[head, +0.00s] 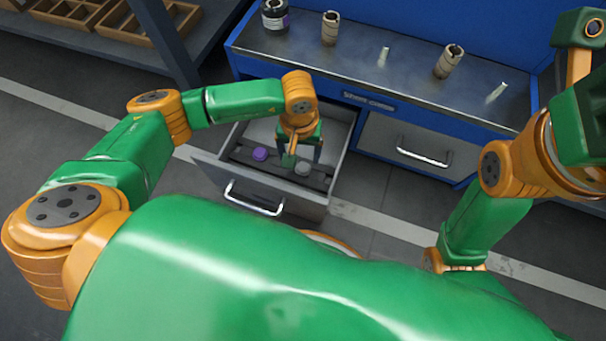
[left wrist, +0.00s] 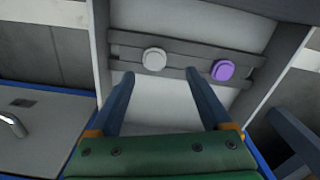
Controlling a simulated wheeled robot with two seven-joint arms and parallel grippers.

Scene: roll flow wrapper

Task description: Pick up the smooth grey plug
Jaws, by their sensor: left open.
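The smooth grey plug (head: 303,168) is a pale round disc in the open drawer, to the right of a purple plug (head: 260,154). In the left wrist view the grey plug (left wrist: 154,60) sits on a dark grey slotted rail, with the purple plug (left wrist: 223,70) to its right. My left gripper (head: 304,155) reaches down into the drawer above the grey plug. In the left wrist view its two fingers (left wrist: 160,74) are spread and empty, and the grey plug shows between and just beyond their tips. My right gripper is not seen.
A closed drawer (head: 400,140) is to the right.

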